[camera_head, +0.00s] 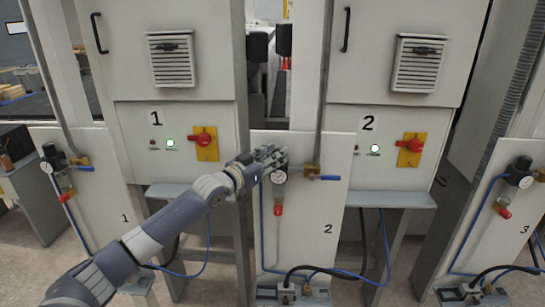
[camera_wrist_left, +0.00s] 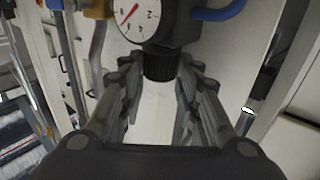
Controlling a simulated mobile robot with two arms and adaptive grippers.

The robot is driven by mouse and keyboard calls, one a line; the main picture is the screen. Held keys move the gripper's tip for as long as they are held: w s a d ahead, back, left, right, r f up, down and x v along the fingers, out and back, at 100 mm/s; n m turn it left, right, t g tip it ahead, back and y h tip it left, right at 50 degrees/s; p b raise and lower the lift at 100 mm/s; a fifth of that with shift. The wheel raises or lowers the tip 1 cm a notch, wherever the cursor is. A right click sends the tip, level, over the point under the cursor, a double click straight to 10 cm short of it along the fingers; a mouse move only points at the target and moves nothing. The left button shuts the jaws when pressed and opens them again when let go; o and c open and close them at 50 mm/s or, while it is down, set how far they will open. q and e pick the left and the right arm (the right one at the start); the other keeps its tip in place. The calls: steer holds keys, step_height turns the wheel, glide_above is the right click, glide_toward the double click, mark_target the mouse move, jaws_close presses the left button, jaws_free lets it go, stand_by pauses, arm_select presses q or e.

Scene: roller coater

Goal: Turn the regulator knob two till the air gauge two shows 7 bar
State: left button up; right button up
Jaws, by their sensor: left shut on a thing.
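Panel 2 (camera_head: 311,215) stands in the middle of the head view, with the white round air gauge two (camera_head: 279,177) near its top. In the left wrist view the gauge (camera_wrist_left: 138,14) is cut off by the top edge; part of its red needle shows, but I cannot read an exact value. The black regulator knob two (camera_wrist_left: 159,66) sits beside the gauge, between the fingertips of my left gripper (camera_wrist_left: 152,72). My left gripper (camera_head: 268,160) is shut on the knob and hides it in the head view. My right gripper is not in view.
A brass valve with a blue handle (camera_head: 328,178) sits just right of the gauge. A red-ended fitting (camera_head: 278,209) hangs below it, and blue hoses run down the panel. Cabinets with red switches (camera_head: 201,140) stand behind. Panel 3's gauge (camera_head: 525,181) is at far right.

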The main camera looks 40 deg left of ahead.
arm_select(q)
steer(key=o, duration=0.9)
steer(key=shift+w, duration=0.1)
steer(key=shift+o, duration=0.8)
steer(key=shift+w+f, duration=0.15)
steer(key=shift+w, duration=0.1)
steer(key=shift+s, duration=0.2)
steer(key=shift+s+f, duration=0.1)
steer(key=shift+s, duration=0.65)
steer(key=s+a, duration=0.1)
steer(key=s, duration=0.9)
steer(key=shift+a, duration=0.1)
